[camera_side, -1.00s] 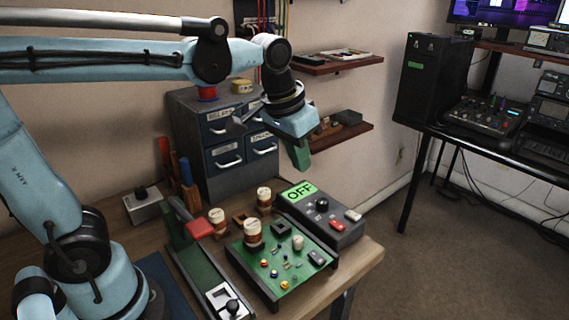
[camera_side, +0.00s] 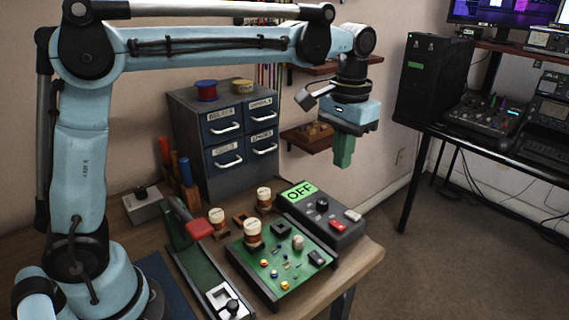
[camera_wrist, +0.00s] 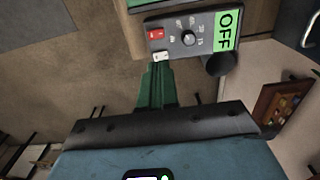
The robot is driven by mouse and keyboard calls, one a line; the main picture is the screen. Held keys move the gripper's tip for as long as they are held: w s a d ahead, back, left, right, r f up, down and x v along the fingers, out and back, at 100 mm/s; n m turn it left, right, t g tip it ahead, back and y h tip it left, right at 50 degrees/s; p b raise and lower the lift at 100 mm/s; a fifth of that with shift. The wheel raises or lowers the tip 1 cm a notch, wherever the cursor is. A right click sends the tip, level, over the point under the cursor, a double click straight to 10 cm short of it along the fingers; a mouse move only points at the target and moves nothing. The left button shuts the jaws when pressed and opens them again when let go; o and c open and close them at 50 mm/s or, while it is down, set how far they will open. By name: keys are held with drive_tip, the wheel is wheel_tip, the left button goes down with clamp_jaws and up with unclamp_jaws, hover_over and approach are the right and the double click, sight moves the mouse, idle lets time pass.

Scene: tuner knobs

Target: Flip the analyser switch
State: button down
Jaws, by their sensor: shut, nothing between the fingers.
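The analyser (camera_side: 318,212) is a dark grey box at the back right of the workbench, with a green display reading OFF. It carries a round knob, a red switch (camera_side: 337,226) and a white switch (camera_side: 353,215). In the wrist view the red switch (camera_wrist: 155,34) and white switch (camera_wrist: 161,56) sit at the analyser's end nearest my fingers. My gripper (camera_side: 343,152) is shut and empty, its green fingers pointing down in the air above the analyser's right side. In the wrist view the fingertips (camera_wrist: 159,72) appear just below the white switch, with a gap in height.
A drawer cabinet (camera_side: 225,140) stands behind. A wall shelf (camera_side: 309,137) is behind my gripper. The bench's right edge (camera_side: 372,254) is close to the analyser.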

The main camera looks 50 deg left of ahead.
sight(334, 222)
drive_tip(key=shift+f, duration=0.1)
wheel_tip(334, 222, down, 14)
drive_tip(key=shift+r, duration=0.1)
idle(0.6)
drive_tip(key=shift+a, duration=0.1)
